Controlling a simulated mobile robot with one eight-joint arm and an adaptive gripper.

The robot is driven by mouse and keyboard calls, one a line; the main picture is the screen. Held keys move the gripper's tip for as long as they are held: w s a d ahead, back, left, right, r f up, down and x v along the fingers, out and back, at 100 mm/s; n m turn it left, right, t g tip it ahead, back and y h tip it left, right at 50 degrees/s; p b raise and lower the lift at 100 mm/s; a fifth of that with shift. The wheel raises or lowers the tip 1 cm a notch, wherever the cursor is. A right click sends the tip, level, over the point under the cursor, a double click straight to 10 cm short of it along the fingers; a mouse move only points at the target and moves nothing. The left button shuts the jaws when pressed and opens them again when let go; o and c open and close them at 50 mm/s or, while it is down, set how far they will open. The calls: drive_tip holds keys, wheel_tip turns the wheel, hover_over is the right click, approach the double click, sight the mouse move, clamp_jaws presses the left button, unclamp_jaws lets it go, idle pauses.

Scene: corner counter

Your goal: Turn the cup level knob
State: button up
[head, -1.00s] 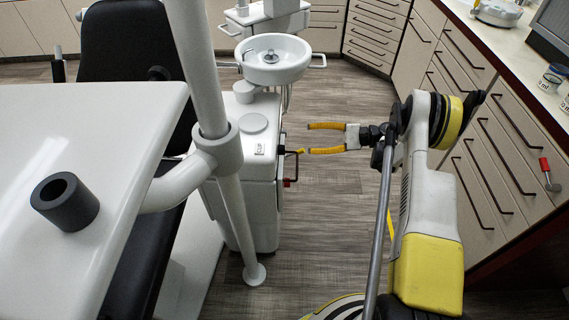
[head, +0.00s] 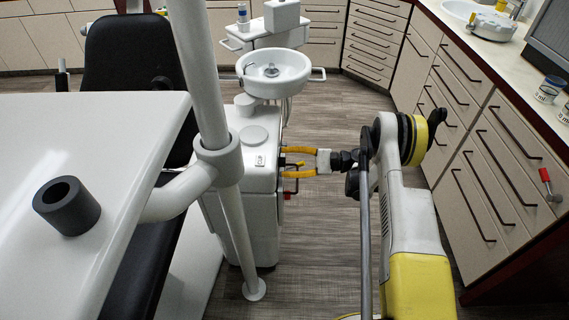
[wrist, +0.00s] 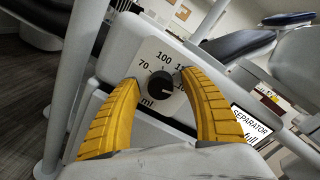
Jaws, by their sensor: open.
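The cup level knob (wrist: 160,86) is a small black round knob on a light panel marked 70, 100 and ml in the wrist view. My gripper (wrist: 159,76) has its two yellow fingers apart, one on each side of the knob. I cannot tell whether either finger touches it. The right finger covers part of the scale. In the head view my gripper (head: 286,162) reaches left, its fingertips at the right side of the white dental unit (head: 258,215). The knob cannot be made out there.
A black and red lever (head: 288,194) sticks out just below my gripper. A SEPARATOR full label (wrist: 252,126) is right of the fingers. The spittoon bowl (head: 273,84) is above. A white pole (head: 238,235) stands left. Drawers (head: 480,190) line the right; the floor between is clear.

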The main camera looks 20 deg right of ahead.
clamp_jaws()
drive_tip(key=shift+n, duration=0.3)
drive_tip(key=n, duration=0.4)
drive_tip(key=shift+n, duration=2.4)
